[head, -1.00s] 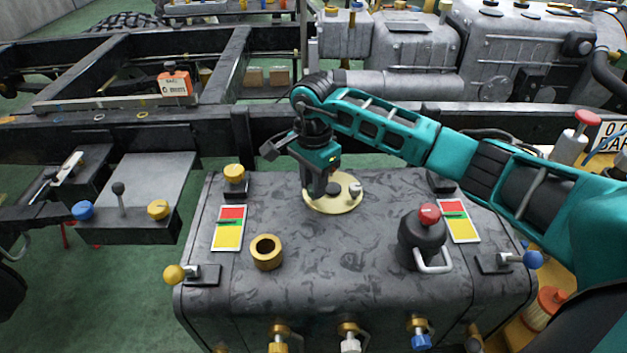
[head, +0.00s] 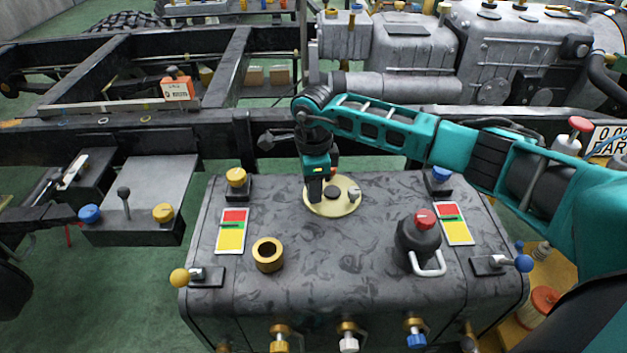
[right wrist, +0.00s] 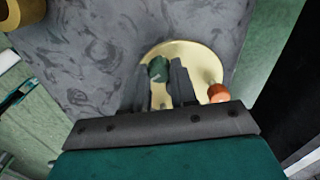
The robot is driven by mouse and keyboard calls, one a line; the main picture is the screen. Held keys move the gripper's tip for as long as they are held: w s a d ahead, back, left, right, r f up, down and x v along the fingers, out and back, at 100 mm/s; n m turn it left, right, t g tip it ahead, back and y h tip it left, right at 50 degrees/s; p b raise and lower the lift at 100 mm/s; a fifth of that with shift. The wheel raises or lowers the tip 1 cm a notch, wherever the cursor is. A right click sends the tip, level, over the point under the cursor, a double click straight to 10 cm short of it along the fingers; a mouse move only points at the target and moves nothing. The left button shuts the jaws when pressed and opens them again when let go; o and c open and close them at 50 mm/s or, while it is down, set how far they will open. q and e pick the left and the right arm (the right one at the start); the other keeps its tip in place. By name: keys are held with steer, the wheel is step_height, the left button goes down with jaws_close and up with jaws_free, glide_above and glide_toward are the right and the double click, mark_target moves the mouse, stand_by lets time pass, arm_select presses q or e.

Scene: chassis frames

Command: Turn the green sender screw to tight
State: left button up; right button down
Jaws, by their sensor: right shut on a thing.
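A round cream sender plate (head: 350,206) lies on top of the dark mottled tank (head: 340,260). It also shows in the right wrist view (right wrist: 196,58). My right gripper (head: 316,198) points down at the plate's left part, its fingers close together. In the right wrist view the green sender screw (right wrist: 158,69) sits between the tips of my right gripper (right wrist: 162,76), which is shut on it. In the head view the fingers hide the screw. An orange-topped post (right wrist: 217,93) stands on the plate beside the fingers. My left gripper is not in view.
A red-topped dark canister (head: 421,240) with a metal handle and an open brass neck (head: 268,254) stand on the tank. Yellow (head: 236,178) and blue (head: 441,174) knobs stand near its back corners. The dark chassis rail (head: 190,134) runs behind.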

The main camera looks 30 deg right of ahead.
steer(key=m+p, duration=0.1)
steer(key=m, duration=0.2)
steer(key=shift+r+m, duration=0.15)
steer(key=shift+m, duration=0.15)
steer(key=shift+m+p, duration=0.7)
steer(key=shift+m, duration=0.9)
steer(key=c, duration=0.9)
jaws_free()
